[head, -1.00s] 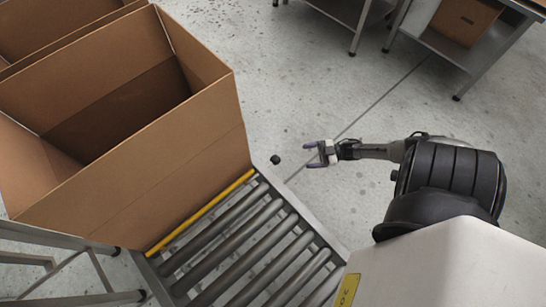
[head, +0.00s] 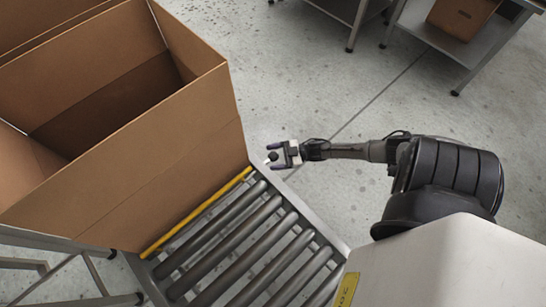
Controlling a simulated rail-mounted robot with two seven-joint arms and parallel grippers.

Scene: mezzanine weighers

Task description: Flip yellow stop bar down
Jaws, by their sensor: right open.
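The yellow stop bar (head: 196,213) spans the roller conveyor along the foot of the near open cardboard box (head: 165,165). It looks raised against or very close to the box's front face. A small black round knob (head: 273,156) is just off the conveyor's right side, near the bar's right end; any link between them is hard to see. My right gripper (head: 270,155) comes in from the right, open, its two dark fingertips on either side of the knob. Whether they touch it I cannot tell. My left gripper is not in view.
The conveyor's bare rollers (head: 240,245) lie in front of the bar, with a grey side rail (head: 310,222) along the right. Another box (head: 45,22) stands behind the first. Grey tables (head: 455,45) stand at the upper right. The floor between is clear.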

